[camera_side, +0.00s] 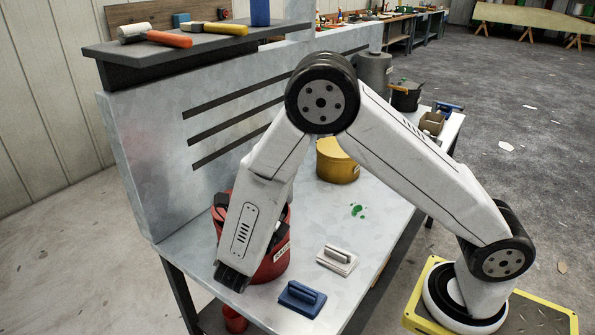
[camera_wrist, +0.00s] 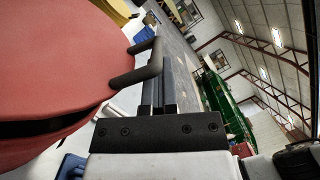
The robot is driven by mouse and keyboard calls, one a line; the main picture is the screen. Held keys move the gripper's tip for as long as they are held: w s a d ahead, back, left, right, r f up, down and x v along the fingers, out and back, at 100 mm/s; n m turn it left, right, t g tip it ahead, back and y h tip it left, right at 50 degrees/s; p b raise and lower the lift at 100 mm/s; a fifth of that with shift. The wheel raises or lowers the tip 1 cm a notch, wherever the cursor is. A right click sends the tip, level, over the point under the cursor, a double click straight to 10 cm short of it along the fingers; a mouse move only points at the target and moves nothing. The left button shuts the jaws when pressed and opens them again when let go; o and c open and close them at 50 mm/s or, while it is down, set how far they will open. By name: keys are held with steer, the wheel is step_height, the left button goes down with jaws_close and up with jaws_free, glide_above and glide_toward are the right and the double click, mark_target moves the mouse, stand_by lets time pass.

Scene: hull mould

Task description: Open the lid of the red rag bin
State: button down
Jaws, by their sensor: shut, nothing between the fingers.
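The red rag bin (camera_side: 272,262) stands on the left end of the grey bench in the side view, partly hidden behind my arm. In the wrist view, its red lid (camera_wrist: 55,60) fills the left side. A dark bent handle (camera_wrist: 152,62) sticks out from the lid's edge. A dark gap shows along the lower red edge; I cannot tell whether the lid is slightly raised. My gripper (camera_wrist: 160,92) is shut and empty, its fingers right by the handle; contact is unclear. In the side view, my gripper (camera_side: 233,277) is low at the bin's near left side.
A blue float (camera_side: 301,297) and a white float (camera_side: 338,259) lie right of the bin. A yellow tub (camera_side: 337,162) stands farther back, near a green spill (camera_side: 357,210). A slotted panel (camera_side: 200,150) rises behind the bin. A shelf (camera_side: 130,52) above holds tools.

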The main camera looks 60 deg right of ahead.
steer(key=w+r, duration=0.1)
steer(key=r, duration=0.1)
steer(key=w+r+n, duration=0.1)
steer(key=r, duration=0.1)
steer(key=w+r+n, duration=0.1)
steer(key=r, duration=0.1)
steer(key=w+r+n+y, duration=0.1)
steer(key=w+r+n, duration=0.1)
steer(key=w, duration=0.8)
steer(key=w+r+n, duration=0.3)
steer(key=w+r, duration=0.2)
steer(key=w, duration=0.5)
steer(key=shift+w+r+n+t+y, duration=0.2)
steer(key=shift+r+n+t+y, duration=0.1)
steer(key=shift+y, duration=0.1)
steer(key=shift+r, duration=0.1)
steer(key=s+a+r, duration=0.4)
steer(key=s+a, duration=0.1)
steer(key=a, duration=0.4)
steer(key=shift+a, duration=0.4)
